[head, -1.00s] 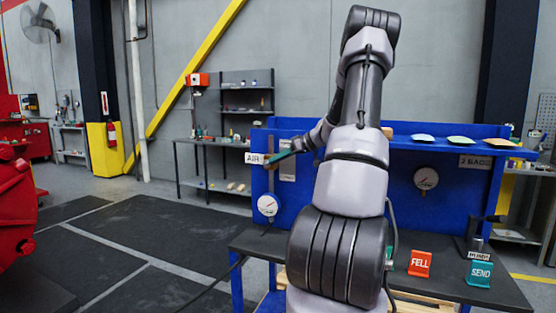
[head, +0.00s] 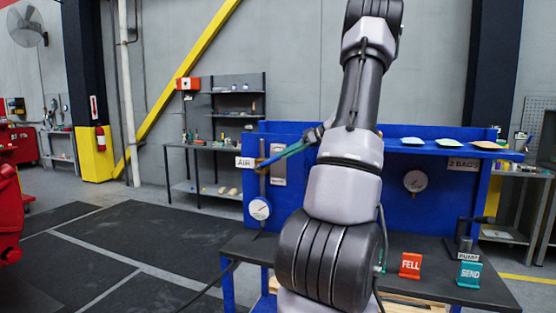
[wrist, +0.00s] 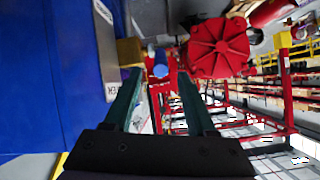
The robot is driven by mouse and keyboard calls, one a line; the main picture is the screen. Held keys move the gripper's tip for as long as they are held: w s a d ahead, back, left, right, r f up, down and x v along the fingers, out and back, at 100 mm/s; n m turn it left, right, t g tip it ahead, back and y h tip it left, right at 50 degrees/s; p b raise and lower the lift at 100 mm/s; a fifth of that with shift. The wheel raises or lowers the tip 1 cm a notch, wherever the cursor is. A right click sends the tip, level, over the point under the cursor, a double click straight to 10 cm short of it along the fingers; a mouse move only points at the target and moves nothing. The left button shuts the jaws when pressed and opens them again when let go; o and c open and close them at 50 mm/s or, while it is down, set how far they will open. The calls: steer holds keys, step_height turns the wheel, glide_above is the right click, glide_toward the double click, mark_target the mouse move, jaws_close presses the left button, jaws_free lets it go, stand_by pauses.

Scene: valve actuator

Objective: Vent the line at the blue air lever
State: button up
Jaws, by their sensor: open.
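The blue air lever (head: 268,162) shows in the head view beside the white AIR sign (head: 245,162), at the left end of the blue panel, slanting up to the right. My gripper (head: 284,154), with green fingers, is close to its right end. In the wrist view my gripper (wrist: 160,76) is open, a finger on each side. A blue rounded end, apparently the lever (wrist: 160,67), shows in the gap between the fingertips, with a brass-coloured part to its left. I cannot tell whether either finger touches it.
A pressure gauge (head: 260,209) hangs below the AIR sign; a second gauge (head: 416,181) is further right. The blue panel (wrist: 35,75) fills the left of the wrist view. The red FELL (head: 411,265) and teal SEND (head: 469,273) blocks stand on the dark bench.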

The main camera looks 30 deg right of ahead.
steer(key=shift+v, duration=0.9)
steer(key=shift+w+a, duration=0.1)
steer(key=shift+a, duration=0.1)
steer(key=c, duration=0.8)
steer(key=a+r+n+g, duration=0.1)
steer(key=w+a+r+n+g+h, duration=0.1)
steer(key=a, duration=0.1)
steer(key=w+a+r+n+g, duration=0.1)
steer(key=a, duration=0.1)
steer(key=shift+g+h, duration=0.4)
jaws_close()
step_height(320, 180, up, 10)
steer(key=w+a+n+g+h, duration=0.1)
steer(key=a+n+g+h, duration=0.1)
steer(key=h, duration=0.3)
glide_above(266, 163)
steer(key=a, duration=0.1)
step_height(266, 163, down, 10)
steer(key=shift+s+d+f, duration=0.4)
steer(key=shift+d+f, duration=0.1)
steer(key=shift+f, duration=0.3)
steer(key=shift+s+d+f, duration=0.35)
steer(key=shift+d+f, duration=0.15)
steer(key=shift+f, duration=0.3)
